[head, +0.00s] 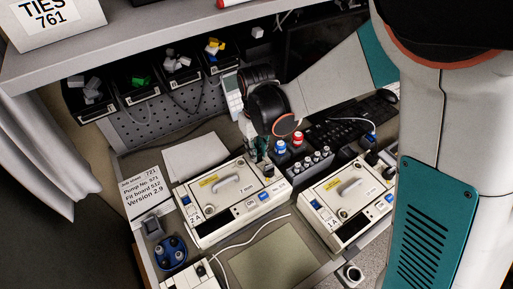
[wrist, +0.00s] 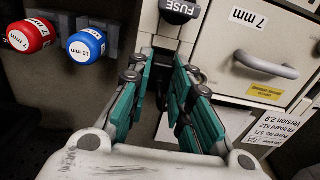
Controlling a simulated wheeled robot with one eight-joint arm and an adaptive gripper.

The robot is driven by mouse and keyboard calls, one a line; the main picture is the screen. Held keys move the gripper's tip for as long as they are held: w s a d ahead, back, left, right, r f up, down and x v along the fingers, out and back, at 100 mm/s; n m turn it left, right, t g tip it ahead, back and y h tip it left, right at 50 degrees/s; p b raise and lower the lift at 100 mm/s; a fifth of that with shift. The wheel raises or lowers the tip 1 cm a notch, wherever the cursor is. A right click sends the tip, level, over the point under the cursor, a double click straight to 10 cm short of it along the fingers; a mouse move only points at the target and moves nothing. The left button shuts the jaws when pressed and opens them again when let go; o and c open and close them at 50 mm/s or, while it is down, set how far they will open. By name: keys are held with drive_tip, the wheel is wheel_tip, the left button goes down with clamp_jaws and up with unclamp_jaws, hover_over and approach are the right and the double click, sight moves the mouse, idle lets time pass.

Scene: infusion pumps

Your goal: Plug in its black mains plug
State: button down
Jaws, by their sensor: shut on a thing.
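My gripper (wrist: 165,62) reaches down at the back right corner of the left pump (head: 215,205), marked 2 A and 7 mm. The tips are close to the pump's side, just below a black FUSE cap (wrist: 180,10). The pump's handle (wrist: 266,65) is right of them.
A second pump (head: 350,205), marked 1 A, stands to the right. Red (wrist: 28,36) and blue (wrist: 87,46) knobs are beside my gripper. A keyboard (head: 335,133) lies behind. Parts bins (head: 90,97) hang at the back left. A mat (head: 275,258) lies in front.

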drive_tip(key=shift+f, duration=0.1)
idle(0.3)
drive_tip(key=c, duration=1.4)
unclamp_jaws()
drive_tip(key=shift+o, duration=0.2)
drive_tip(key=shift+r+p, duration=2.1)
drive_tip(key=shift+r, duration=1.45)
